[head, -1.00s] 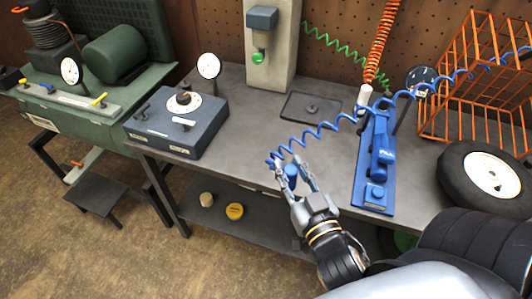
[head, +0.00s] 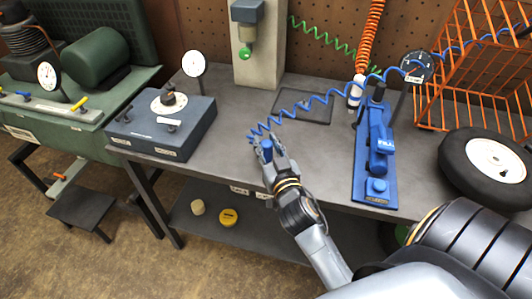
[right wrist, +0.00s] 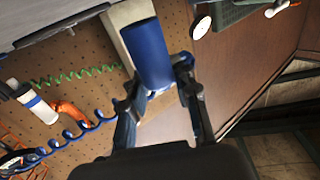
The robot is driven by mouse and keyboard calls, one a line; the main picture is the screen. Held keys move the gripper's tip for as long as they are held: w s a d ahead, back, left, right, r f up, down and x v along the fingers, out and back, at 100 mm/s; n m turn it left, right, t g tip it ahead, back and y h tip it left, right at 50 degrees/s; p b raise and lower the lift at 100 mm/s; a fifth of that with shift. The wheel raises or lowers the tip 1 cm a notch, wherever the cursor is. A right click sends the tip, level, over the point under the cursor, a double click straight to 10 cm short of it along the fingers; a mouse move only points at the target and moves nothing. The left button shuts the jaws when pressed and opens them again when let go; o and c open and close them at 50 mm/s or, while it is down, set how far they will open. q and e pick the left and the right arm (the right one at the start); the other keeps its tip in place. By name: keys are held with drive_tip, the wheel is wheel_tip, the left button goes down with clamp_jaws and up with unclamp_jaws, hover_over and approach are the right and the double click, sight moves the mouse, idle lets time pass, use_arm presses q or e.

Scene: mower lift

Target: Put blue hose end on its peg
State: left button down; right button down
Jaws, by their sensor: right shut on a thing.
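The blue hose end (head: 266,151) is a blue cylinder between the fingers of my right gripper (head: 268,153), at the front edge of the grey bench. My right gripper is shut on it. In the right wrist view the blue hose end (right wrist: 152,55) stands out beyond the fingertips (right wrist: 155,88). The blue coiled hose (head: 310,105) runs from there up and right across the bench. A blue fixture (head: 377,155) with a knob at its near end stands on the bench, right of my gripper. I cannot tell which part is the peg. My left gripper is out of view.
A dark blue gauge box (head: 165,127) stands left on the bench (head: 235,100). A pale post (head: 258,55) with a green fitting rises behind. A flat dark tray (head: 302,106) lies mid-bench. A wheel (head: 488,165) and orange wire basket (head: 470,75) are at the right.

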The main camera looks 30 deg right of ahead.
sight(268, 158)
drive_tip(key=f, duration=0.3)
drive_tip(key=shift+w+f+b, duration=0.15)
drive_tip(key=shift+w+b, duration=0.1)
drive_tip(key=shift+b, duration=0.05)
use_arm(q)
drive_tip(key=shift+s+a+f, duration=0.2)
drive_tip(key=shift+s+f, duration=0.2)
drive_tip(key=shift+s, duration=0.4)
use_arm(e)
drive_tip(key=shift+f, duration=0.15)
drive_tip(key=shift+f, duration=0.2)
drive_tip(key=c, duration=1)
unclamp_jaws()
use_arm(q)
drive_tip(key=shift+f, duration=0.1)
